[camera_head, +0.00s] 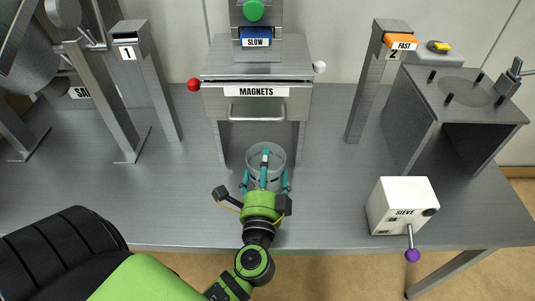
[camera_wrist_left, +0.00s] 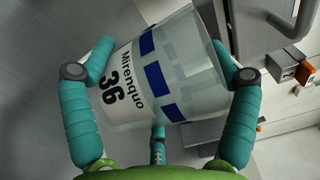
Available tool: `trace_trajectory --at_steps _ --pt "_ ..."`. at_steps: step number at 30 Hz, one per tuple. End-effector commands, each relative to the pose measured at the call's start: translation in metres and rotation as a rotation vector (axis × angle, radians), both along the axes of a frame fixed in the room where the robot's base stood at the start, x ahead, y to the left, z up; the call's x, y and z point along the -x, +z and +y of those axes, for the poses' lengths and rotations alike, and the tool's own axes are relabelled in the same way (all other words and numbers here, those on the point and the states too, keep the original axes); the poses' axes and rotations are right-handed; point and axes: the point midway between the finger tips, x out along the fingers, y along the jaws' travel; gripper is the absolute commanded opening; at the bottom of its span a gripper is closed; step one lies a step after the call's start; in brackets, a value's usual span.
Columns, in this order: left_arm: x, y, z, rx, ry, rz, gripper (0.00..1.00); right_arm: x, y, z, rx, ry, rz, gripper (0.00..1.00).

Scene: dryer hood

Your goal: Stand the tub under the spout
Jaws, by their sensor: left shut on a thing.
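The tub (camera_head: 277,158) is a pale, translucent round vessel in front of the bay under the MAGNETS housing (camera_head: 255,104). The tub looks roughly upright in the head view. I cannot tell whether its base touches the table. No spout can be clearly made out. My right gripper is not in view.
The housing has a handled drawer front (camera_head: 257,112), with red (camera_head: 194,85) and white (camera_head: 319,67) knobs at its sides. A white SIEVE box (camera_head: 402,205) with a purple-knobbed lever stands right. Posts marked 1 (camera_head: 150,85) and 2 (camera_head: 375,85) flank the housing. Table (camera_head: 335,190) between is clear.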

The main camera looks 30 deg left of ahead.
Motion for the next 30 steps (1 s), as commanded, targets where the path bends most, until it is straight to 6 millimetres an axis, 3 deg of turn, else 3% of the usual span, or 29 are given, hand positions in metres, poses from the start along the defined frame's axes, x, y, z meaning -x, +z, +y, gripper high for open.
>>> trace_trajectory --at_steps 1,6,11,21,30 --pt "-0.001 -0.018 0.003 0.008 0.051 0.005 0.57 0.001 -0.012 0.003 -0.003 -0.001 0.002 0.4" --pt "-0.003 -0.035 0.008 0.009 0.131 0.015 0.57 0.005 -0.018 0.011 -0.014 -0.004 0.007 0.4" --pt "-0.025 -0.031 0.024 0.005 0.143 0.015 0.57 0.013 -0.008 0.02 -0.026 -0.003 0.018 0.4" --pt "-0.098 -0.032 0.075 0.005 0.139 0.017 0.57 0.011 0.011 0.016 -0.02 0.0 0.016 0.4" --pt "-0.125 -0.034 0.094 0.008 0.138 0.017 0.57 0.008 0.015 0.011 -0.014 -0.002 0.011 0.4"
